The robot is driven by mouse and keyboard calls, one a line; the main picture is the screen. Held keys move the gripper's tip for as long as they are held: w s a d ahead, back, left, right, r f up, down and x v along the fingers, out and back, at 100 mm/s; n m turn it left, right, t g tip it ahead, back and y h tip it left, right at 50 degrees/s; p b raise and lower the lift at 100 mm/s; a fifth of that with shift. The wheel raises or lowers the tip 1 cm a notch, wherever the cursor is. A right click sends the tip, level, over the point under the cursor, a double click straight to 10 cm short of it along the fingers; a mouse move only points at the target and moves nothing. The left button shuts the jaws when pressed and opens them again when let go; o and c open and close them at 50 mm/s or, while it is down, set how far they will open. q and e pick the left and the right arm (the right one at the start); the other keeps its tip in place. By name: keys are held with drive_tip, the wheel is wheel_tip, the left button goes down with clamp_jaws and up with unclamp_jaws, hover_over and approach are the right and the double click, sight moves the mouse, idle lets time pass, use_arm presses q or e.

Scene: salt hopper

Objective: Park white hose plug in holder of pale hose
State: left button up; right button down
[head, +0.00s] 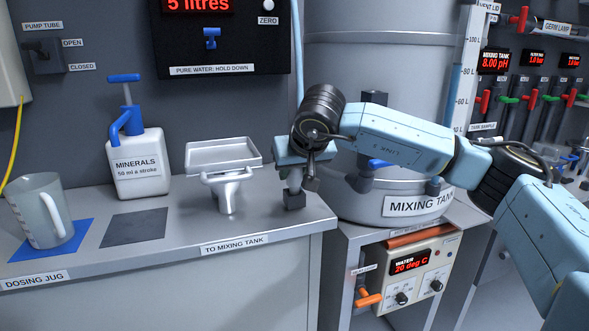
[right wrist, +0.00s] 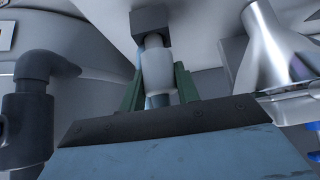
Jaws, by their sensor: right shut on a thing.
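My right gripper (head: 294,181) is above the right end of the counter, pointing down over a small dark block (head: 294,200). In the right wrist view its green fingers (right wrist: 160,88) are shut on the white hose plug (right wrist: 157,68), one on each side. The plug's narrow metallic end meets the dark block (right wrist: 150,18); I cannot tell how deep it sits. A bit of pale blue hose shows between the fingers. The pale hose (head: 298,45) hangs down behind the gripper in the head view. My left gripper is not in view.
A metal hopper with a tray (head: 223,156) stands just left of the gripper. The mixing tank (head: 400,207) and its dark pipe (right wrist: 28,105) are close on the other side. The minerals bottle (head: 137,160) and dosing jug (head: 42,210) stand farther left.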

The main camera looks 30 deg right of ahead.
sight(297, 172)
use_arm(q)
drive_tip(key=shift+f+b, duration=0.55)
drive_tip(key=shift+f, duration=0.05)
use_arm(e)
drive_tip(key=shift+f, duration=0.95)
drive_tip(key=shift+c, duration=2.3)
unclamp_jaws()
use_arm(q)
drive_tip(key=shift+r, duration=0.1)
use_arm(e)
drive_tip(key=shift+r, duration=0.1)
use_arm(q)
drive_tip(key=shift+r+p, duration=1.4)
drive_tip(key=shift+p, duration=0.1)
use_arm(e)
drive_tip(key=shift+v, duration=3)
drive_tip(key=shift+s+r, duration=0.15)
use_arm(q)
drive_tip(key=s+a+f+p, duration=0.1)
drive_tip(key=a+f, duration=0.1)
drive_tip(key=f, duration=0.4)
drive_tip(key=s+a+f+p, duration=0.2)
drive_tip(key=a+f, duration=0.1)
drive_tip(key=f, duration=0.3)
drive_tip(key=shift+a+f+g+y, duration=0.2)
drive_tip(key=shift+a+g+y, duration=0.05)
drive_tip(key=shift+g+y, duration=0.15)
use_arm(e)
drive_tip(key=v, duration=1.3)
